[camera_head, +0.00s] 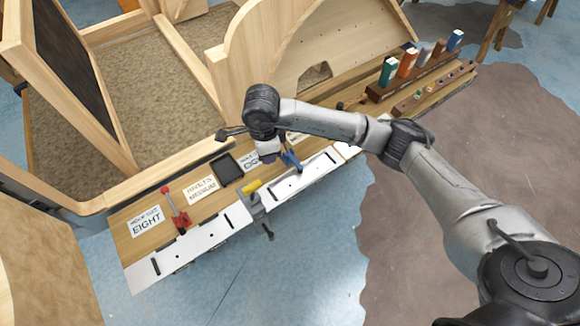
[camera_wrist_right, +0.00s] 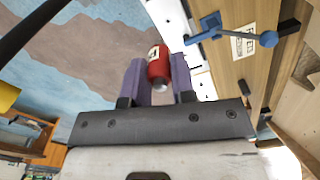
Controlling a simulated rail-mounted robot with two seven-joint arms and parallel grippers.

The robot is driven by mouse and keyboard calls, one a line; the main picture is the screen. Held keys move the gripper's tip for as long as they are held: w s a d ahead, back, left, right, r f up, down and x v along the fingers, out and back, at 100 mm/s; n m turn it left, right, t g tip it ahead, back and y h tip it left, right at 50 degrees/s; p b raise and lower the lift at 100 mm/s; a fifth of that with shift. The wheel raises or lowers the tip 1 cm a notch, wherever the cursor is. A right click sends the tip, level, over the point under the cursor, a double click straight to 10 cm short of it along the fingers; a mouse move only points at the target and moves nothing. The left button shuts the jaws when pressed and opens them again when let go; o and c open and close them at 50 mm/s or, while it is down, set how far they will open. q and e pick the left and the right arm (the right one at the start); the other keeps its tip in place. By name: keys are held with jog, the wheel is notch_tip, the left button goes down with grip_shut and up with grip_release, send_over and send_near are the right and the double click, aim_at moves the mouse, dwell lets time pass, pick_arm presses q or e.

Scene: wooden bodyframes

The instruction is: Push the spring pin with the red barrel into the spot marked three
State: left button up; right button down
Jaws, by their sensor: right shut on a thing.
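My right gripper (camera_wrist_right: 160,82) is shut on the spring pin with the red barrel (camera_wrist_right: 158,62), its purple fingers on either side of it. The barrel carries a pale label and has a grey metal end. The blue clamp also shows in the wrist view (camera_wrist_right: 235,35), beside a printed card. I cannot make out a spot marked three. My left gripper is not in view.
White slotted plates (camera_head: 190,246) line the bench front, with a red-handled clamp (camera_head: 175,208) and a yellow-handled grey clamp (camera_head: 258,203). A black tray (camera_head: 226,168) and printed cards (camera_head: 147,221) lie behind. A wooden rack (camera_head: 378,97) of coloured blocks stands far right.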

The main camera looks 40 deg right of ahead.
jog(key=s+d+f+m+b, duration=0.1)
jog(key=s+d+f+m, duration=0.1)
jog(key=d+f+m, duration=0.4)
notch_tip(320, 180, down, 5)
jog(key=m, duration=0.8)
jog(key=shift+b, duration=0.35)
notch_tip(320, 180, down, 6)
jog(key=b, duration=0.3)
jog(key=shift+r, duration=0.1)
dwell(0.3)
